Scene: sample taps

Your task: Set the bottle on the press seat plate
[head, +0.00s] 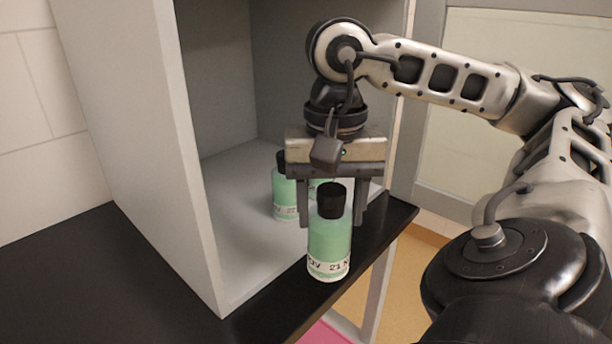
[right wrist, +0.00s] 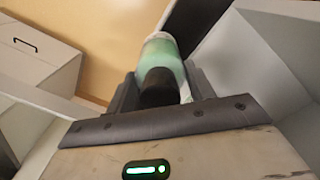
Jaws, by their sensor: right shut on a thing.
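A bottle of pale green liquid with a black cap and a white printed label (head: 329,245) stands upright at the front of the open cabinet. My right gripper (head: 332,215) is shut on it, with one finger on each side. In the right wrist view the same bottle (right wrist: 163,62) lies between the fingers, its cap toward the camera. I cannot tell whether its base touches anything. The press seat plate is not seen in either view. My left gripper is not in view.
Another green bottle (head: 286,196) stands in the grey cabinet (head: 185,150), with one more partly hidden behind the gripper. A black counter (head: 90,275) runs at left and along the cabinet's front. In the wrist view, a white drawer unit (right wrist: 35,50) stands at left.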

